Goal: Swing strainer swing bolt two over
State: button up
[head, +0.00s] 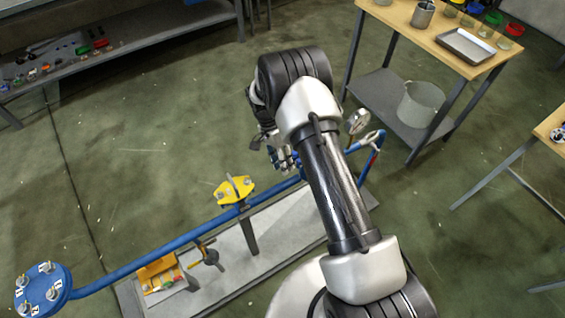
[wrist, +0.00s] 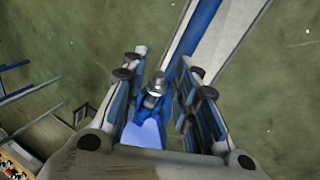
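In the wrist view, a metal swing bolt with a nut (wrist: 155,88) stands up from a blue strainer body (wrist: 143,133). My gripper (wrist: 161,66) is open, with one finger on each side of the bolt and visible gaps between them. I cannot tell how deep the bolt sits between the fingers. No number label is readable on this bolt. In the head view, my gripper (head: 263,141) is over the blue pipe line beside silver and blue fittings (head: 285,158). My arm hides much of the strainer there.
A blue pipe (head: 150,257) runs along a grey plinth (head: 262,246). It carries a numbered flange (head: 43,290) and a yellow-topped fitting (head: 234,190). A pressure gauge (head: 358,122) stands right of my arm. Open floor lies behind the pipe.

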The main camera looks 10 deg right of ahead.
jog(key=shift+c, duration=0.3)
grip_shut()
jog(key=shift+r, duration=0.1)
jog(key=shift+w+d+r+g+y, duration=0.15)
jog(key=shift+d+r+g+y, duration=0.35)
jog(key=shift+y, duration=0.5)
jog(key=shift+d+r+n+y, duration=0.1)
jog(key=shift+r+n+y, duration=0.05)
jog(key=shift+n+y, duration=0.15)
jog(key=shift+o, duration=0.3)
grip_release()
